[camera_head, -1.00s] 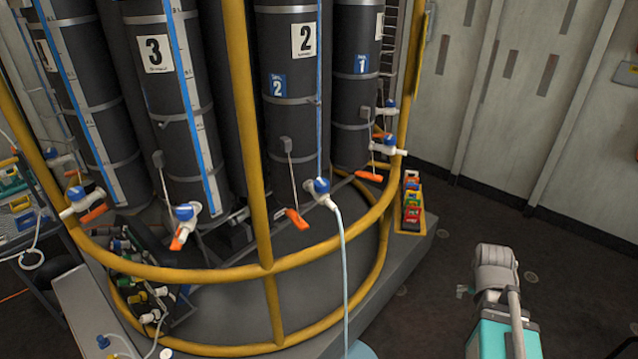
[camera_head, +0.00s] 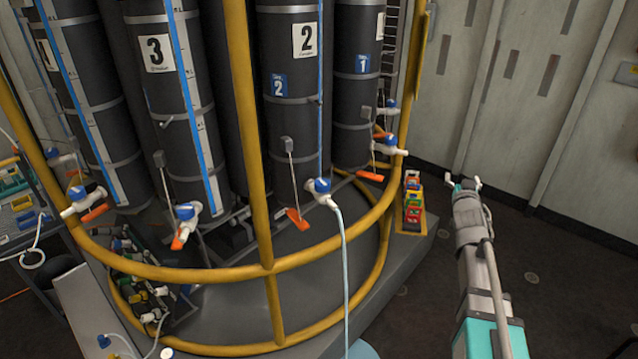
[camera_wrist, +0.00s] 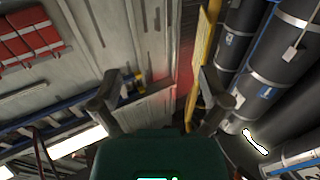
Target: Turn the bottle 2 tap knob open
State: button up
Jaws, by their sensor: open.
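Bottle 2 (camera_head: 290,130) is a dark upright cylinder with a white "2" label in the head view. Its tap (camera_head: 327,197) sits at its foot, white with a blue knob (camera_head: 321,185), and a pale hose hangs from it. An orange piece (camera_head: 297,219) shows just left of the tap. My gripper (camera_head: 464,184) is right of the yellow rail, well apart from the tap, raised and empty. In the wrist view my gripper (camera_wrist: 160,78) has its two fingers spread wide with nothing between them. I cannot make out the bottle 2 tap in the wrist view.
A curved yellow rail (camera_head: 330,247) runs in front of the bottles. Bottle 3 (camera_head: 160,95) and bottle 1 (camera_head: 353,100) stand either side, with similar taps. Open floor lies around my arm. Red cases (camera_wrist: 30,38) hang on a wall.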

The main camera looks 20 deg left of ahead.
jog(key=a+r+n+y, duration=0.3)
jog(key=a+n+y, duration=0.2)
jog(key=a+y, duration=0.25)
jog(key=n+g+y, duration=0.9)
jog(key=n+g, duration=0.5)
jog(key=g, duration=0.7)
send_near(323, 181)
jog(key=w+d, duration=0.3)
jog(key=shift+s+d+f+n+g+h, duration=0.1)
jog(key=shift+s+f+n+g+h, duration=0.05)
jog(key=shift+s+g, duration=0.25)
jog(key=shift+s+d+f+n+g+h, duration=0.15)
jog(key=shift+s+f+g, duration=0.1)
jog(key=shift+g, duration=0.15)
jog(key=shift+a+r, duration=0.1)
jog(key=shift+a, duration=0.1)
jog(key=x, duration=1.3)
jog(key=shift+a, duration=0.25)
